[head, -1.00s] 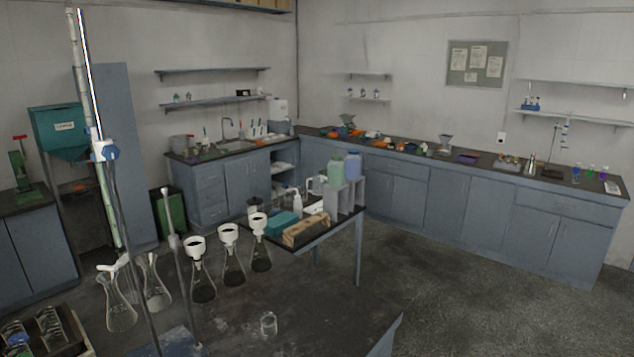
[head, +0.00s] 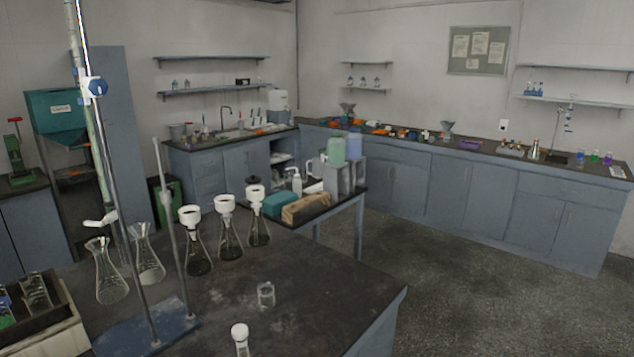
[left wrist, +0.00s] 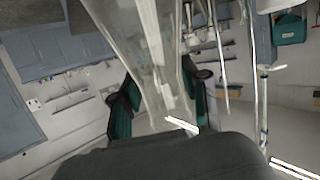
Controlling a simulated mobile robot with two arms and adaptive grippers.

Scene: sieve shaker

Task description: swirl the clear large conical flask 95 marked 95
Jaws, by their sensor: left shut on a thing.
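My left gripper (left wrist: 158,100) is shut on a clear glass flask (left wrist: 150,45) in the left wrist view. Its dark and teal fingers lie on both sides of the narrow part of the glass, and the body widens toward the picture's top. No 95 mark is readable on it. In the head view a glass neck with a white round top (head: 240,332) shows at the bottom edge; its body is cut off, and I cannot tell whether it is the held flask. Neither gripper shows in the head view.
Two clear conical flasks (head: 107,280) (head: 149,265) stand near the clamp stand (head: 112,150). Several flasks with white funnels (head: 195,250) stand to their right. A small beaker (head: 266,294) is on the dark bench (head: 330,285). A rack of glassware (head: 70,330) sits at left. The bench's right side is clear.

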